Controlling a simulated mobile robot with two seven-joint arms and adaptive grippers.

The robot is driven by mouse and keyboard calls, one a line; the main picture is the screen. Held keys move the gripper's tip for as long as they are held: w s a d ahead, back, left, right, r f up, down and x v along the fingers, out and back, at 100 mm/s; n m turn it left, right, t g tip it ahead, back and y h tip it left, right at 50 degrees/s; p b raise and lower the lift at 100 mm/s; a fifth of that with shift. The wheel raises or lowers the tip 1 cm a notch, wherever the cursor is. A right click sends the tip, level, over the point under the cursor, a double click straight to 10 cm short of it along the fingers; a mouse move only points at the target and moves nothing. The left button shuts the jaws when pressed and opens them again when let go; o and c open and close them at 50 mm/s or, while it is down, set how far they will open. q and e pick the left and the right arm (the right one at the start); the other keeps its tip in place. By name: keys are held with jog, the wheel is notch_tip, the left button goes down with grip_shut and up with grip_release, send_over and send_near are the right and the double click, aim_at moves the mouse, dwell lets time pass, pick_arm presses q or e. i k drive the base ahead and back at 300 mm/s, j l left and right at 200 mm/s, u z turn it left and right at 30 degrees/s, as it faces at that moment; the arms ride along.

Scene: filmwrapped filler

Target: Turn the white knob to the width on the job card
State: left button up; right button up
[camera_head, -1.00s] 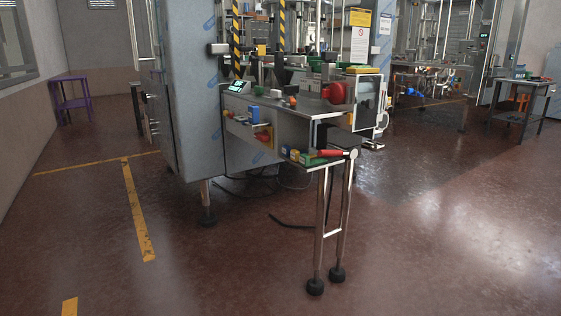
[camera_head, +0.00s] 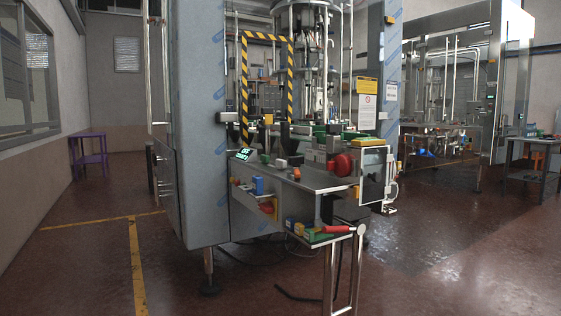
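The filling machine (camera_head: 195,130) stands ahead of me, with a steel worktop (camera_head: 318,180) at its front. A small pale block-like part (camera_head: 281,164) sits on the worktop; I cannot tell whether it is the white knob. A small dark display (camera_head: 244,154) with lit green-white characters stands at the worktop's left end, too small to read. A yellow-topped notice (camera_head: 367,87) and a white sheet (camera_head: 392,90) hang at the right; I cannot tell whether either is the job card. Neither of my grippers is in view.
A large red round part (camera_head: 342,165) and a white-framed guard (camera_head: 373,175) are at the worktop's right. A tray (camera_head: 331,239) of coloured items juts forward on metal legs. A purple table (camera_head: 88,152) stands far left. The floor at front left and right is clear.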

aim_at(280, 164)
jog(key=z, duration=2.15)
jog(key=k+j, duration=0.1)
jog(key=j, duration=0.75)
jog(key=k+j+z, duration=0.1)
jog(key=j, duration=0.3)
jog(key=k+j, duration=0.15)
jog(key=j, duration=0.25)
jog(key=k+j, duration=0.1)
jog(key=j, duration=0.3)
jog(key=k+j+z, duration=0.1)
jog(key=j, duration=0.3)
jog(key=k+j, duration=0.1)
jog(key=j, duration=0.3)
